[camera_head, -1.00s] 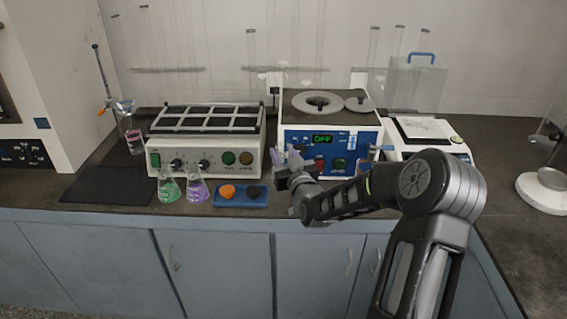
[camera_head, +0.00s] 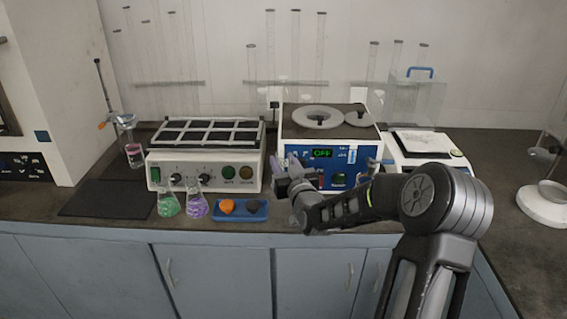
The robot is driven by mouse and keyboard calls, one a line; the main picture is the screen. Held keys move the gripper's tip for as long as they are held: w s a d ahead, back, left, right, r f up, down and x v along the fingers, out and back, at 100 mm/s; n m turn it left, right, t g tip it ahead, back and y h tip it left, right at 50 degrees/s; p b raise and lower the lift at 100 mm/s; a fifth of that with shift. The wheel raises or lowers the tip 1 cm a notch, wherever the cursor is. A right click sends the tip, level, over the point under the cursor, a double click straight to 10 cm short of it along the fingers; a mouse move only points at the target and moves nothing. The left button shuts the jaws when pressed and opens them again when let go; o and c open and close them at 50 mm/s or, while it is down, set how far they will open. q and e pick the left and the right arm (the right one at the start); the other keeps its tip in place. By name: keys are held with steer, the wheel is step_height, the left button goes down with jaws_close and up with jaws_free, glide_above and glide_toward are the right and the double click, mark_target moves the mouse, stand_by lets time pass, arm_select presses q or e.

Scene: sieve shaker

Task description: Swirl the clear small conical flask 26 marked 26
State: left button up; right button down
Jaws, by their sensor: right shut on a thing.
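My right gripper (camera_head: 286,166) is in front of the blue-fronted machine's left side, above the bench's front. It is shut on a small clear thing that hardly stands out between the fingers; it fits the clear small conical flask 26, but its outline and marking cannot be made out. Two other conical flasks stand on the bench to the left, one with green liquid (camera_head: 168,206) and one with purple liquid (camera_head: 196,208). My left gripper is not in view.
A blue tray (camera_head: 262,217) with an orange and a dark stopper lies left of and below the gripper. Behind are a white shaker (camera_head: 205,178) and the blue-fronted machine (camera_head: 300,150) showing OFF. A balance (camera_head: 430,150) stands right. A dark mat (camera_head: 105,198) lies left.

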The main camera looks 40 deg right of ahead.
steer(key=shift+r+p, duration=0.95)
steer(key=shift+r, duration=1.65)
steer(key=shift+w+f, duration=0.1)
